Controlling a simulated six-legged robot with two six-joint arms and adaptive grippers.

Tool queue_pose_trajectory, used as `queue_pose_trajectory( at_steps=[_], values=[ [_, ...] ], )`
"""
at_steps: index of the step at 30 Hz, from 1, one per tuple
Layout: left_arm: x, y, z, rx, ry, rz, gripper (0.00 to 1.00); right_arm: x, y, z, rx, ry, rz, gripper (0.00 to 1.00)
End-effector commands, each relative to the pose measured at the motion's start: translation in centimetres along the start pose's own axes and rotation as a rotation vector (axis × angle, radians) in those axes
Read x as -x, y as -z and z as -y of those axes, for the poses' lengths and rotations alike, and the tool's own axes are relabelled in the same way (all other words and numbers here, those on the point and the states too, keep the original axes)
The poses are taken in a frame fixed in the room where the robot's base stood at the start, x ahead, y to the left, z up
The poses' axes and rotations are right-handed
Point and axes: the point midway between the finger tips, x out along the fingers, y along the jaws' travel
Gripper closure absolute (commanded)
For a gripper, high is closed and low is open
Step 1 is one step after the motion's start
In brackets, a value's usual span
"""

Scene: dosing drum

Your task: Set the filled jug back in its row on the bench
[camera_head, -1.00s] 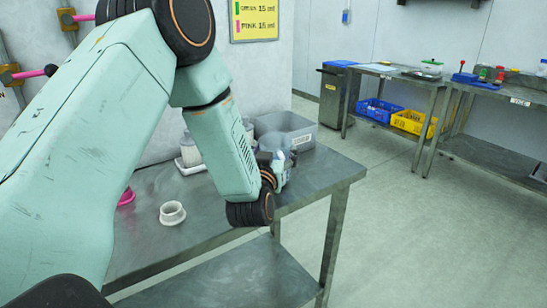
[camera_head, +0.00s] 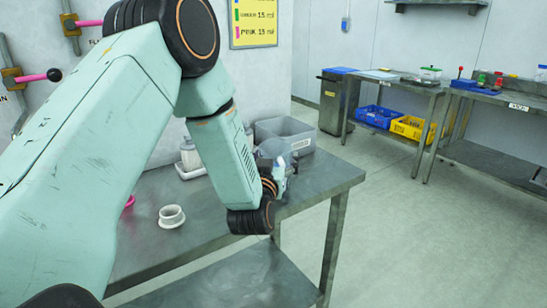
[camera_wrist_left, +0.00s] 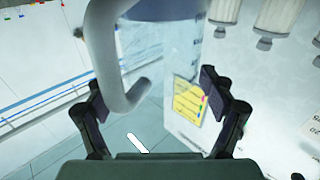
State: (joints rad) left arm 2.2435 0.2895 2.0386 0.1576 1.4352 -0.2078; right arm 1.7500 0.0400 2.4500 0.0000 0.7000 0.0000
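The jug (camera_head: 271,149) is clear with a grey handle. In the head view it shows beyond my left forearm, in front of the grey bin. My left gripper (camera_head: 282,170) is at it, partly hidden by the wrist. In the left wrist view the jug (camera_wrist_left: 172,45) stands upright between the fingers of the left gripper (camera_wrist_left: 158,98). The right finger is against its side; the grey handle passes close by the left finger. The jug's base and its contents are not clear. The bench (camera_head: 325,178) lies under and behind. My right gripper is not in view.
A grey bin (camera_head: 300,140) stands at the back of the bench. A white cup (camera_head: 171,216) and a pink piece (camera_head: 129,201) are at the left, with a white container (camera_head: 189,158) behind. Side tables (camera_head: 395,82) stand across the open floor.

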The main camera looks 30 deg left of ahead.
Motion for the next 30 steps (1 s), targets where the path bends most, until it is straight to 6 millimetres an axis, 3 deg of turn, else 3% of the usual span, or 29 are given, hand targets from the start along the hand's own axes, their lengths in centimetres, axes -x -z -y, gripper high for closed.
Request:
queue_pose_trajectory(
  at_steps=[1,2,5,15,20,30],
  values=[
    [0.5,-1.6,0.0,0.002,-0.004,0.039,0.10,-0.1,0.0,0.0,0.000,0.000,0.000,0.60],
    [0.5,-1.6,0.0,0.002,-0.004,0.039,0.07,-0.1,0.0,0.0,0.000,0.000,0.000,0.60],
    [0.5,-1.6,0.0,0.003,-0.004,0.039,0.01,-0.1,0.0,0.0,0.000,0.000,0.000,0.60],
    [0.5,-1.5,0.0,0.003,-0.004,0.039,0.01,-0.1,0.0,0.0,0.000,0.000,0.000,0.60],
    [0.5,-0.1,0.0,0.003,-0.004,0.037,0.01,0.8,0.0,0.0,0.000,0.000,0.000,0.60],
    [7.2,0.2,-0.1,-0.002,-0.006,0.032,0.01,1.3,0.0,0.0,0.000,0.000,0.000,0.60]
  ],
)
